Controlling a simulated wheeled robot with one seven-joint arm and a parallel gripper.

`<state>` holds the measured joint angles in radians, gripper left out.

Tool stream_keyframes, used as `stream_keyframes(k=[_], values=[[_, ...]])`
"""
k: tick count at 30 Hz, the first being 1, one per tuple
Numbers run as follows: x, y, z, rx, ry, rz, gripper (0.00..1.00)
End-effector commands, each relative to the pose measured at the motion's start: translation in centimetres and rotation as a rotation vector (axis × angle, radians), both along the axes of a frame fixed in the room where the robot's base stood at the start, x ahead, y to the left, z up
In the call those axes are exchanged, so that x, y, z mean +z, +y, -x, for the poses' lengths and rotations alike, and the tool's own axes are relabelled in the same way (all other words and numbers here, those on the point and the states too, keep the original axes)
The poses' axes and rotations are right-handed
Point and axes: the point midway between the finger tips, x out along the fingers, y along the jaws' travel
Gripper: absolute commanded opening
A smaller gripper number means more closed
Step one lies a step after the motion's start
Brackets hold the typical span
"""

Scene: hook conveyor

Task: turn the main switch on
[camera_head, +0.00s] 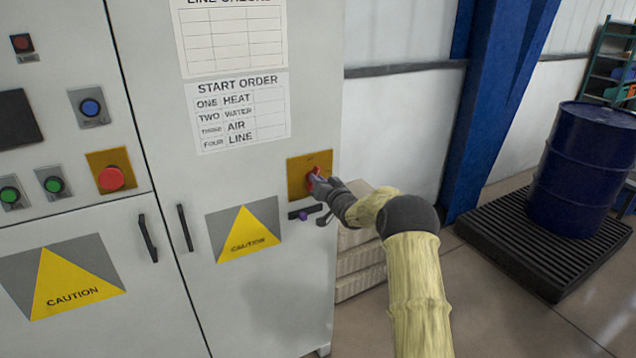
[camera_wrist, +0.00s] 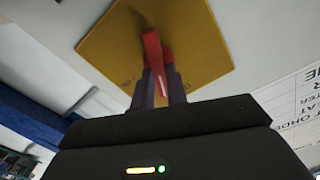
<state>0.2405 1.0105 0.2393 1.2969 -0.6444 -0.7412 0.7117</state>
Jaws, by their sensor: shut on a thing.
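The main switch is a red handle (camera_head: 315,179) on a square yellow plate (camera_head: 295,182) at the right edge of the grey cabinet door. In the wrist view the red handle (camera_wrist: 153,58) stands in front of its yellow plate (camera_wrist: 203,48). My gripper (camera_head: 318,182) is at the handle, and it also shows in the wrist view (camera_wrist: 160,85). Its two dark fingers are shut on the handle, one on each side. The fingers hide part of the handle, and I cannot read the switch's position marks.
A small dark bar with a purple part (camera_head: 305,213) sits just below the switch. Caution signs (camera_head: 245,245), door handles (camera_head: 185,228) and a red button (camera_head: 111,178) are on the cabinet. A blue drum (camera_head: 583,170) stands on a black pallet at right. Open floor lies between.

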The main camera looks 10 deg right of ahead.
Motion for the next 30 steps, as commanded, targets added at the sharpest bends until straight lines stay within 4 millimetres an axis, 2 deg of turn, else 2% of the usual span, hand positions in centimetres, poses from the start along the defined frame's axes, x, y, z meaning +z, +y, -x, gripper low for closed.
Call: stream_keyframes(k=[10,30], values=[[-0.12,-0.68,-0.11,-0.007,0.099,-0.315,0.00],[-0.74,-0.80,-0.18,-0.005,0.291,-0.903,0.00]])
